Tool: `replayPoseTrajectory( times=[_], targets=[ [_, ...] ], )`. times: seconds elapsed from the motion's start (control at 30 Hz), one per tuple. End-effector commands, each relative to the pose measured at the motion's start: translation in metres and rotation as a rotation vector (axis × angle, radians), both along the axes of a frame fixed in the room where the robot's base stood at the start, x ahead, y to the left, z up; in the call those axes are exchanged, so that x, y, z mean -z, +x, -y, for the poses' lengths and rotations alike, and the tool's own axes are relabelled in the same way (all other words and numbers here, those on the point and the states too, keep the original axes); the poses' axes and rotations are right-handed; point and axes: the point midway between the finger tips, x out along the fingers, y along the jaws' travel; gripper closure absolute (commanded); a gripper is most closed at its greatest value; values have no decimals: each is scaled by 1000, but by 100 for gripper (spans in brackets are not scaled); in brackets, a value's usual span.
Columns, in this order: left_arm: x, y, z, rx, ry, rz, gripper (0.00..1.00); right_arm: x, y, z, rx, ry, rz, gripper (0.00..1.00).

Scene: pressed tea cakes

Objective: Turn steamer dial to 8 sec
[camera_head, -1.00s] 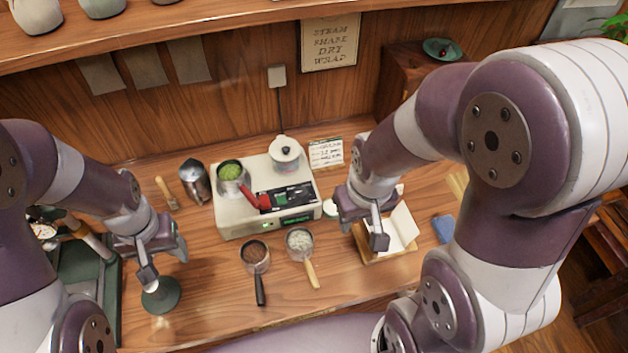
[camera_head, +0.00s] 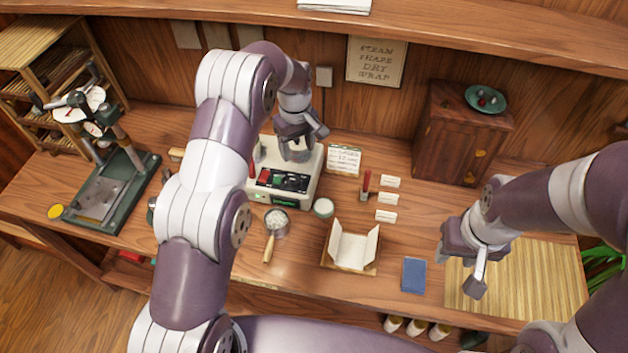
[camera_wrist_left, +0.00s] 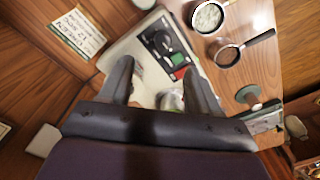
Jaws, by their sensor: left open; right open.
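The steamer (camera_head: 309,184) is a pale box with a dark front control panel (camera_head: 283,180) carrying red and green parts and a lit green display below. Its panel (camera_wrist_left: 158,42) also shows in the left wrist view, with a dark round control that looks like the dial; its setting is too small to read. My left gripper (camera_head: 297,150) is open above the back of the steamer. In the left wrist view its fingers (camera_wrist_left: 160,80) are apart, with the panel beyond the tips. My right gripper (camera_head: 462,272) is open above the bamboo mat, far from the steamer.
An open paper wrap (camera_head: 353,248), a blue block (camera_head: 413,275) and the bamboo mat (camera_head: 545,275) lie to the right. A green press (camera_head: 110,190) stands left.

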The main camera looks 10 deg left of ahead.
Motion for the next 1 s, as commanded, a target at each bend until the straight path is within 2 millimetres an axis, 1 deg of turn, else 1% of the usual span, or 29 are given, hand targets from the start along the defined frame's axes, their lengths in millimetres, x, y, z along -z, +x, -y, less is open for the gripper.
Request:
replayPoseTrajectory(
  times=[0.07,0.17,0.27,0.4,0.5,0.6,0.77,1.0],
  targets=[
    [2,-1,-1,-21,0,-4,38,-3,0,0,0,0,0,57],
    [15,-1,-1,-25,0,-7,38,-11,0,0,0,0,0,57],
    [37,-2,-1,-24,0,-8,38,-24,0,0,0,0,1,57],
    [76,-3,-1,-23,0,-8,38,-41,0,0,0,0,1,57],
    [98,-2,-1,-23,0,-5,38,-49,0,0,0,0,1,57],
    [114,-1,-2,-22,0,-3,38,-53,0,1,0,0,0,57],
    [125,-1,-2,-22,0,-1,38,-54,0,1,0,0,0,57],
    [127,-1,-2,-22,0,-1,38,-54,0,1,0,0,0,57]
  ],
)
